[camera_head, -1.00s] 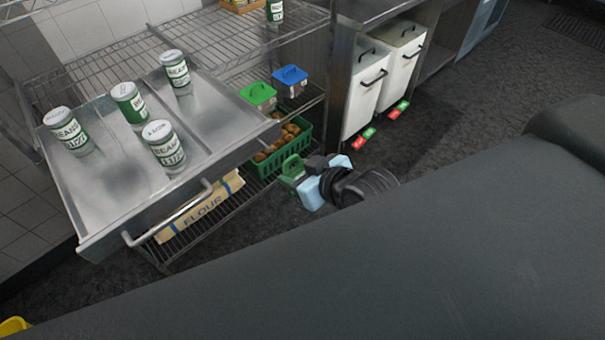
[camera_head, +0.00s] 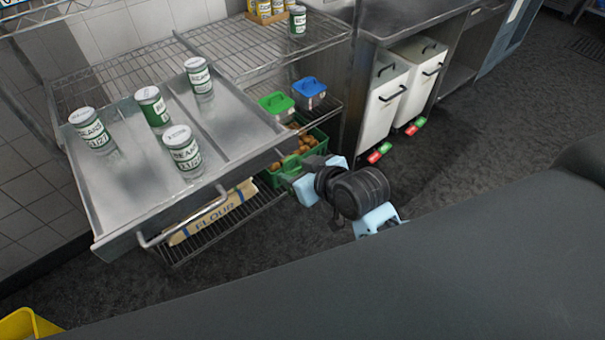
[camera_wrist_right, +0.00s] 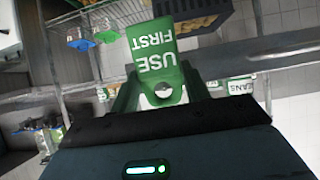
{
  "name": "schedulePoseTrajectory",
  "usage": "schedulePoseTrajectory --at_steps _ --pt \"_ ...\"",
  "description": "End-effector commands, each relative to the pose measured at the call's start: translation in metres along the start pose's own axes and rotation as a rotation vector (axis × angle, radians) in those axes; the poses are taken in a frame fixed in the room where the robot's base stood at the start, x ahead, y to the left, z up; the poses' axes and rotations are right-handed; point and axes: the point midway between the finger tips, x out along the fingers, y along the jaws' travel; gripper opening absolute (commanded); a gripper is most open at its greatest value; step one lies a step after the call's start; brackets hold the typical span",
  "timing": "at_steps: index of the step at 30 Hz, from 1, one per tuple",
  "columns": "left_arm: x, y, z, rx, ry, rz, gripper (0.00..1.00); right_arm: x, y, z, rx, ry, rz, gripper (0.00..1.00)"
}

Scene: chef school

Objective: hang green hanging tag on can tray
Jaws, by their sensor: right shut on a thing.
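The can tray (camera_head: 120,188) is a shallow metal tray with a bar handle along its front and several green-and-white bean cans (camera_head: 183,152) standing upright in it. My right gripper (camera_head: 294,178) is just below and in front of the tray's right corner, apart from the handle in the picture. In the wrist view, the right gripper (camera_wrist_right: 160,92) is shut on the green hanging tag (camera_wrist_right: 154,50), near its hole. The tag reads "USE FIRST" upside down. I cannot clearly make out the tag in the head view. My left gripper is not in view.
Below the tray, a wire shelf holds a flour bag (camera_head: 212,214) and a green crate (camera_head: 318,140) of brown food. Green-lidded (camera_head: 277,103) and blue-lidded (camera_head: 309,90) containers stand behind. White bins (camera_head: 384,105) are at the right. Dark floor in front is open.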

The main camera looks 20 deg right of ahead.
Motion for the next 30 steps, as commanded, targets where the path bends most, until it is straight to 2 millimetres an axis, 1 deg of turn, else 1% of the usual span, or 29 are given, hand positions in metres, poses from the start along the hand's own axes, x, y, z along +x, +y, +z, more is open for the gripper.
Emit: schedulePoseTrajectory --at_steps 14,21,30 --pt "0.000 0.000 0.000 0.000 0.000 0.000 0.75 0.022 0.000 -0.013 0.001 0.001 0.000 0.25" --pt "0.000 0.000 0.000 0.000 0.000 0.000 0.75 0.032 0.000 -0.013 0.000 0.001 0.000 0.25" --pt "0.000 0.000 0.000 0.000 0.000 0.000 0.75 0.038 0.000 -0.011 0.001 0.001 0.000 0.25"
